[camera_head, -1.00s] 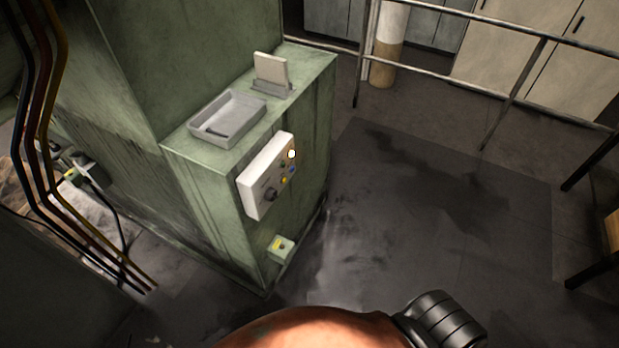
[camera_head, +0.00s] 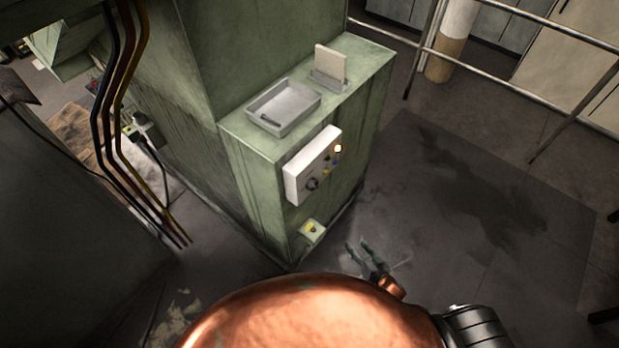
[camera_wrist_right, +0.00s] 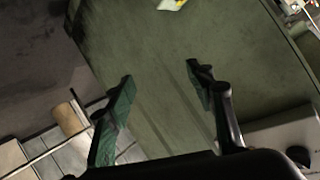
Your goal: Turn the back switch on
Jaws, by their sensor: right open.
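A green machine cabinet (camera_head: 235,150) carries a white control box (camera_head: 300,178) with a black rotary knob (camera_head: 313,184), small coloured buttons and a lit lamp (camera_head: 338,148). Below it sits a small pale box with a yellow face (camera_head: 311,231). I cannot tell which of these is the back switch. My right gripper (camera_head: 358,245) is open and empty, right of the small box and apart from it. In the right wrist view the open fingers (camera_wrist_right: 160,82) face the green panel; a black knob (camera_wrist_right: 298,156) shows lower right. My left gripper is out of view.
A grey tray (camera_head: 268,125) and an upright plate (camera_head: 330,65) stand on the cabinet top. Dark cables (camera_head: 125,120) hang at the left. A metal railing (camera_head: 500,82) runs along the back right. The floor right of the cabinet is clear.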

